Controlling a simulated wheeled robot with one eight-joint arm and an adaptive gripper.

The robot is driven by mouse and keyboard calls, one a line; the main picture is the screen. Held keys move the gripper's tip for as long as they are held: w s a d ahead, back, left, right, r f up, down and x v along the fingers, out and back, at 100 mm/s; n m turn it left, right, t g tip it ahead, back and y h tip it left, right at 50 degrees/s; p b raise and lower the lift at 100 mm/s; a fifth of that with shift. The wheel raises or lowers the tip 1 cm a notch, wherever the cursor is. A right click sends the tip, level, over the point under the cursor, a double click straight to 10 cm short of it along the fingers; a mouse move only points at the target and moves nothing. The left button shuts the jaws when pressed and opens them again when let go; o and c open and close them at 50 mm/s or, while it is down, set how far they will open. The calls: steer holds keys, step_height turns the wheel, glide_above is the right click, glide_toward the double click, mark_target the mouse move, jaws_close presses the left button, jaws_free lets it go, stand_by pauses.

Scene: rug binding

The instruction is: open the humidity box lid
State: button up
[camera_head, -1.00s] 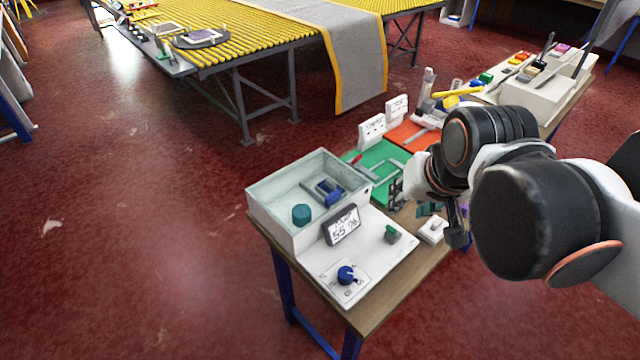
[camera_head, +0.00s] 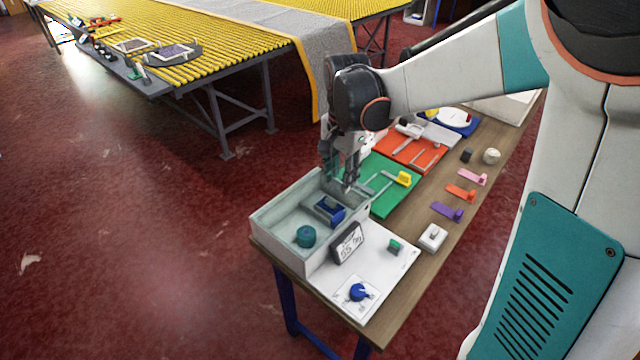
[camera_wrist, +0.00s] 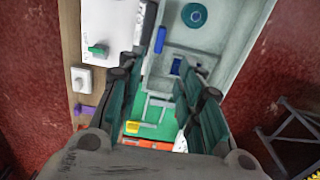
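The humidity box (camera_head: 284,250) is a pale grey box at the near left corner of the workbench. Its inside shows from above, with a teal round container (camera_head: 306,237) and a blue piece (camera_head: 330,210) in it. I cannot tell whether a clear lid covers it. The box also shows in the wrist view (camera_wrist: 229,57), with the teal container (camera_wrist: 194,15). My gripper (camera_head: 349,186) points down by the box's far right corner. In the wrist view its fingers (camera_wrist: 160,75) are spread with nothing held between them. Contact with the box is unclear.
A display (camera_head: 346,243) and a blue knob (camera_head: 358,291) sit on the white panel beside the box. A green mat (camera_head: 385,203) and an orange mat (camera_head: 432,155) lie beyond. Purple, orange and pink clips and a white switch (camera_head: 432,238) lie to the right.

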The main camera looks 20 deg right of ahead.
mark_target(338, 216)
step_height(338, 216, down, 14)
steer(key=b, duration=0.3)
steer(key=shift+r, duration=0.1)
jaws_close()
